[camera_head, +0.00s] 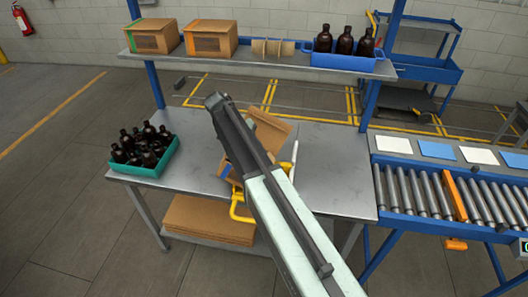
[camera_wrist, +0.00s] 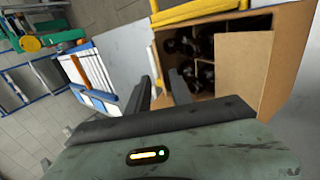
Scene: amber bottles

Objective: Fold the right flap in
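An open cardboard box stands on the steel bench, mostly hidden behind my arm in the head view; one raised flap (camera_head: 268,130) shows beside the arm. In the wrist view, dark bottles (camera_wrist: 190,45) stand in divided cells inside the box. A plain cardboard flap (camera_wrist: 244,75) lies at the right of the opening, with another cardboard panel (camera_wrist: 288,42) beyond it. I cannot tell which is the right flap. My gripper (camera_wrist: 160,85) is open, its two fingers apart with nothing between them, near the box's left edge. Its fingertips are hidden in the head view.
A yellow bar (camera_wrist: 200,12) runs along the box's edge. A yellow clamp-like part (camera_head: 240,208) sits at the bench front. A teal crate of bottles (camera_head: 145,160) stands at left. A roller conveyor (camera_head: 440,190) is at right. Bare bench (camera_head: 340,175) lies right of my arm.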

